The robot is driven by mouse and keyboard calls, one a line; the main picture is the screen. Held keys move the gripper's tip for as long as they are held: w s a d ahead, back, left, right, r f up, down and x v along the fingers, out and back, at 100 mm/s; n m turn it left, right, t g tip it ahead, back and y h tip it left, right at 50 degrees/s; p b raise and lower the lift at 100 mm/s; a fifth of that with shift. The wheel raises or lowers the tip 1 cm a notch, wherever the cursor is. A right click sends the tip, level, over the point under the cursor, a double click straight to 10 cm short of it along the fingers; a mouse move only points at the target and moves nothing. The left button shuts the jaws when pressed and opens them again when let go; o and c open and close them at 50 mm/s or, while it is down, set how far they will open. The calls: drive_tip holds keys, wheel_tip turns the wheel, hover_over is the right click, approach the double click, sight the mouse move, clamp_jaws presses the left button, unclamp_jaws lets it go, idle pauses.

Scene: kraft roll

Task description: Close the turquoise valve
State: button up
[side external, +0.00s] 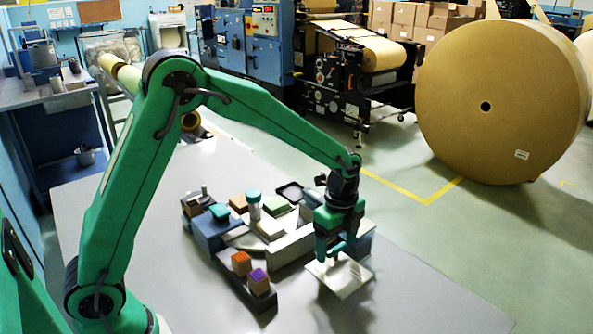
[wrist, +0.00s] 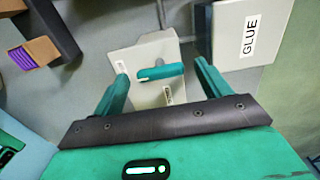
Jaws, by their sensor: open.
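The turquoise valve handle (wrist: 160,72) is a short bar on a pale block (wrist: 146,54) in the wrist view. The bar lies roughly crosswise between my fingertips, tilted slightly. Two small labels on the block are too small to read. My gripper (wrist: 162,70) is open, with one finger on each side of the handle and a gap at each end. In the side view my gripper (side external: 336,250) points down over the pale block (side external: 341,278) near the right part of the table. There the handle is hard to tell from my green fingers.
A pale box marked GLUE (wrist: 245,35) stands close to the right finger. A dark rack (side external: 240,287) holds an orange-topped cube (side external: 241,263) and a purple-topped cube (side external: 258,281). Several blocks and a turquoise-capped jar (side external: 253,207) stand behind. The front table (side external: 400,300) is clear.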

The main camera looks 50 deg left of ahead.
drive_tip(key=c, duration=1)
